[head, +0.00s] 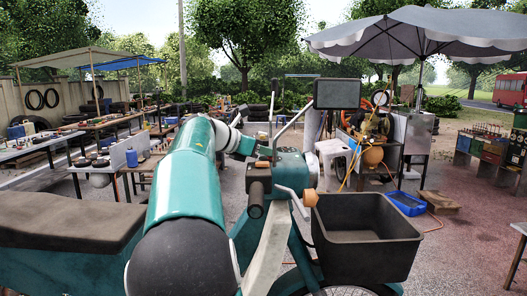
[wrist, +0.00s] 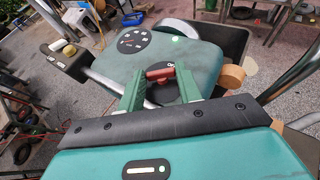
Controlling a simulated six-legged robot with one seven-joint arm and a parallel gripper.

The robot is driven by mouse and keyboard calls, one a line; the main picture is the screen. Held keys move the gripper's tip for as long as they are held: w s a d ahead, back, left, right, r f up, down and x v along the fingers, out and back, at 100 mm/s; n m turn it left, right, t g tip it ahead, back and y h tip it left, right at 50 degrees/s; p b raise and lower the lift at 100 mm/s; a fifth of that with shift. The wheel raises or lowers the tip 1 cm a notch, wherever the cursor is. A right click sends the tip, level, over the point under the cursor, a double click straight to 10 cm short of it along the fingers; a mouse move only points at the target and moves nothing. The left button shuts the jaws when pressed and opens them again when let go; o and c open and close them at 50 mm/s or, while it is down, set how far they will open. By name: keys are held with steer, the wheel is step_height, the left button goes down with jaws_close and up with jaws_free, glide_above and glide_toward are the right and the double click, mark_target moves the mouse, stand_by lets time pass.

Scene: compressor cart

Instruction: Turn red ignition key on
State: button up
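The red ignition key (wrist: 160,75) sits in a round black switch on the teal console (wrist: 190,58) in the wrist view. Its red bar lies crosswise between the two green fingers of my gripper (wrist: 161,78). The fingers stand apart, one at each end of the bar, very close to it. I cannot tell whether they press on it. A round black panel (wrist: 132,41) with white marks and a small lit green dot are on the same console. In the head view the console (head: 290,165) is partly hidden by my arm, and I cannot make out the key there.
A black seat (head: 65,220) is at left. Tables with parts and a compressor (head: 375,130) stand farther back.

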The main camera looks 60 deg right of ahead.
steer(key=shift+c, duration=0.6)
steer(key=shift+w+d+r+m+g+y, duration=0.15)
steer(key=shift+m+g+y, duration=0.25)
steer(key=shift+m+g, duration=0.35)
steer(key=o, duration=1)
steer(key=v, duration=1.4)
